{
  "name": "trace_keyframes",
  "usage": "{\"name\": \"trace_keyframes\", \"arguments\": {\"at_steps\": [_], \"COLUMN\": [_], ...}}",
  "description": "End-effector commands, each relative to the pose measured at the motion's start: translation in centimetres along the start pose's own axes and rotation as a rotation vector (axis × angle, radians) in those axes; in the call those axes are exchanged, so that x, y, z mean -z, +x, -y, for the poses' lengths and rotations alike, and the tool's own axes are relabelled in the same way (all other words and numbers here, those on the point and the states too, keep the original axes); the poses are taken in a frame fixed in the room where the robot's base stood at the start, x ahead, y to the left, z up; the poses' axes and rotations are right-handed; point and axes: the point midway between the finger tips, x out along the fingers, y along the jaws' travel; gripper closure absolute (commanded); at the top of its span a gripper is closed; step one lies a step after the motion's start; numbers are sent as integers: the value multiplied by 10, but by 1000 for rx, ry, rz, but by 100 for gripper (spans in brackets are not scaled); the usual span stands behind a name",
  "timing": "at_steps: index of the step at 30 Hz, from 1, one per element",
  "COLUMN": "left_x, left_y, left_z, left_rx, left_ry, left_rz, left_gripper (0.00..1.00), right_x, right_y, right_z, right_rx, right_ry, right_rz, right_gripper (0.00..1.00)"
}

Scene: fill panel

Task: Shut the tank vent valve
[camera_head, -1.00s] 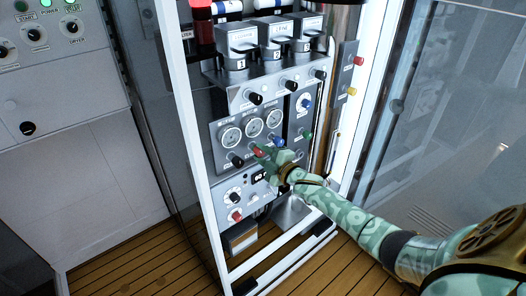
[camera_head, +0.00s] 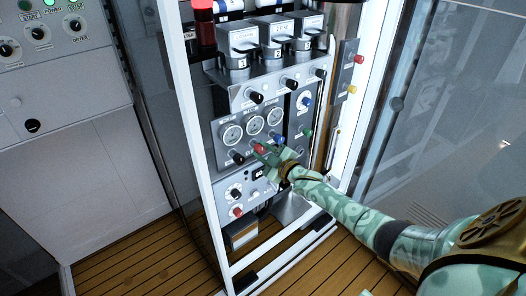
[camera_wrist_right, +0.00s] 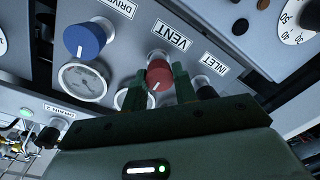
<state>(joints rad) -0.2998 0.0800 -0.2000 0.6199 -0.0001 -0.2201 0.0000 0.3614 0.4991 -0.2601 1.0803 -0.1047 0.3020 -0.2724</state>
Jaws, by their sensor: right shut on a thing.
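The vent valve is a red knob (camera_head: 259,149) on the grey panel below the round gauges. In the right wrist view the red knob (camera_wrist_right: 159,75) sits beside the label "VENT", with a white pointer line on its face. My right gripper (camera_head: 264,151) reaches in from the right and is shut on the red knob. In the wrist view its two dark green fingers (camera_wrist_right: 165,84) stand on either side of the knob. The fingers hide part of the knob's near side. My left gripper is not in view.
A blue knob (camera_wrist_right: 88,38) marked "DRIVER" and a black knob (camera_wrist_right: 204,88) marked "INLET" flank the vent knob. Gauges (camera_head: 254,125) sit just above. A white frame post (camera_head: 198,170) stands left of the panel. A red knob (camera_head: 237,211) sits lower down.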

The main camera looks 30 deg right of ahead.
Motion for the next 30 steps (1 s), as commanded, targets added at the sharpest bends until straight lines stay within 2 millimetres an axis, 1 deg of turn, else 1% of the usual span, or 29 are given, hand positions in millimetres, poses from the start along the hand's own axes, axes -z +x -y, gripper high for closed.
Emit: {"name": "trace_keyframes", "arguments": {"at_steps": [7,8,9,10,17,20,23,26,30], "left_x": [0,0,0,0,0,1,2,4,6], "left_y": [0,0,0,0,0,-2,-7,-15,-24], "left_z": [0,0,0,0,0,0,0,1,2], "left_rx": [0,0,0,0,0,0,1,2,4], "left_ry": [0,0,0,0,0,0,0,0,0], "left_rz": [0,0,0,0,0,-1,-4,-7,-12], "left_gripper": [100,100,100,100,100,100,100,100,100], "right_x": [-2,-2,-2,-2,-1,0,1,1,1], "right_y": [-1,-1,-1,-1,0,-4,-17,-40,-79], "right_z": [2,2,2,2,1,0,0,0,-1], "right_rx": [3,3,2,2,1,1,2,3,3], "right_ry": [1,1,1,1,0,0,0,0,1], "right_rz": [4,4,4,3,1,1,1,3,3], "right_gripper": [95,64,53,50,50,50,50,50,50]}}
